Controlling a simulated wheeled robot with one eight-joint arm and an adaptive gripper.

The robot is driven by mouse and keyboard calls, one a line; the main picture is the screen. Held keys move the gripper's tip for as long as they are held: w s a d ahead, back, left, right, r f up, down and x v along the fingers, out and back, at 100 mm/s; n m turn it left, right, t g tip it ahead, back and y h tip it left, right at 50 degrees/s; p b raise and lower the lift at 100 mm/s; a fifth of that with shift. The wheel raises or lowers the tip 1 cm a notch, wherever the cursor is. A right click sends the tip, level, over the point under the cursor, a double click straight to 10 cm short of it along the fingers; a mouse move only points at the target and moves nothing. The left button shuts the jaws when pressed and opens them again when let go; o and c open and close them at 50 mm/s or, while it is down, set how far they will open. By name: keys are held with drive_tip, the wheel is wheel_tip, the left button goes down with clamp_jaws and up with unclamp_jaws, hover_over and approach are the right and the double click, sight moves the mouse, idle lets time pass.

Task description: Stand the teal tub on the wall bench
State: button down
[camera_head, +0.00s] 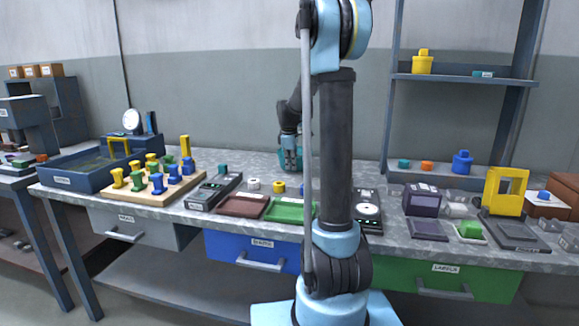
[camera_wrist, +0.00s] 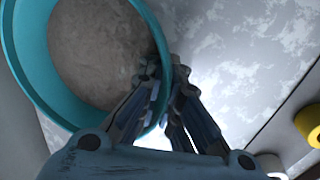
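The teal tub (camera_head: 291,162) is at the back of the wall bench (camera_head: 258,163), close to the wall and partly hidden by my gripper (camera_head: 289,146). In the wrist view the round, open tub (camera_wrist: 22,62) fills the upper left, with a grey-brown inside. My gripper (camera_wrist: 168,78) has one finger inside the tub and one outside, with the rim between them. The fingers look closed on the tub's wall. The tub looks upright; I cannot tell whether its base touches the bench.
A wooden board (camera_head: 150,195) with several yellow and blue pieces and a blue tray (camera_head: 75,178) stand at the left. A shelf rack (camera_head: 462,79) stands at the right, with a blue jar (camera_head: 462,163) below. The bench beside the tub is mostly clear.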

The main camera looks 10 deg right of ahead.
drive_tip(key=c, duration=1.8)
unclamp_jaws()
